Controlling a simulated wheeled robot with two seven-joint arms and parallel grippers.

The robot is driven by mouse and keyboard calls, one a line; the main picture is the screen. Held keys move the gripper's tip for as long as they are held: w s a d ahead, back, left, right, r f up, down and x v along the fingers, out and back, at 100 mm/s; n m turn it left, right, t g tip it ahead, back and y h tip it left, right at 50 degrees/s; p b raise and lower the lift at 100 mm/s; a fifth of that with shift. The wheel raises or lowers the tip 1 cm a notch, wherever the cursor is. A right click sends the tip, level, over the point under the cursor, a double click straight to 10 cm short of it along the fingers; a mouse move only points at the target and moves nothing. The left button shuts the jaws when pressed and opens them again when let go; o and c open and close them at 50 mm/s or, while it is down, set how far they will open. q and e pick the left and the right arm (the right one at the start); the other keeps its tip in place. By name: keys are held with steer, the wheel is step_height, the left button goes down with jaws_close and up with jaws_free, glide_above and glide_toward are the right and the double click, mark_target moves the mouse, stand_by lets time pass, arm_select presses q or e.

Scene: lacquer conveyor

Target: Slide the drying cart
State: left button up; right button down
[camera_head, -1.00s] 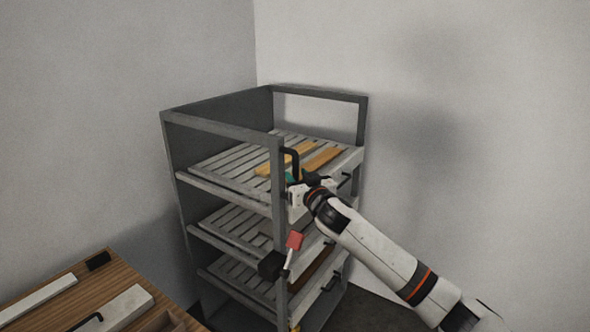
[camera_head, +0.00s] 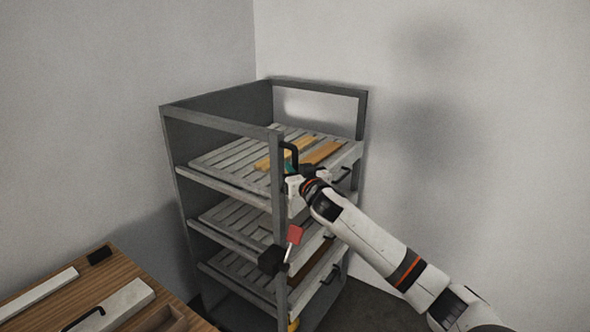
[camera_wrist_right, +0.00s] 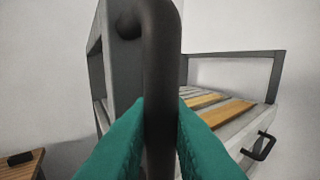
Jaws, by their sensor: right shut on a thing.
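The drying cart (camera_head: 222,122) is a dark grey frame with several slatted shelves, standing in the corner. Its black handle (camera_head: 293,153) is on the front upright post; in the right wrist view the handle (camera_wrist_right: 162,70) runs vertically between my green fingertips. My right gripper (camera_head: 292,172) is shut on that handle, its green fingers (camera_wrist_right: 160,125) on either side of the bar. The cart also shows behind the handle in the right wrist view (camera_wrist_right: 235,55). My left gripper is not in view.
Wooden strips (camera_head: 318,152) lie on the top shelf. A red-and-black part (camera_head: 294,235) sticks out at the cart's front post. A wooden table (camera_head: 120,262) with pale bars stands at lower left. Walls stand close behind and to the right of the cart.

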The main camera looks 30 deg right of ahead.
steer(key=shift+a+f, duration=0.2)
steer(key=shift+a, duration=0.2)
steer(key=s+a, duration=0.3)
steer(key=a, duration=0.4)
steer(key=s+a, duration=0.3)
steer(key=a, duration=0.4)
steer(key=shift+s+a+r, duration=0.15)
steer(key=shift+s+a, duration=0.1)
steer(key=shift+a, duration=0.25)
steer(key=c, duration=1.5)
jaws_free()
steer(key=shift+o, duration=0.5)
steer(key=shift+a, duration=0.15)
steer(key=shift+s, duration=0.15)
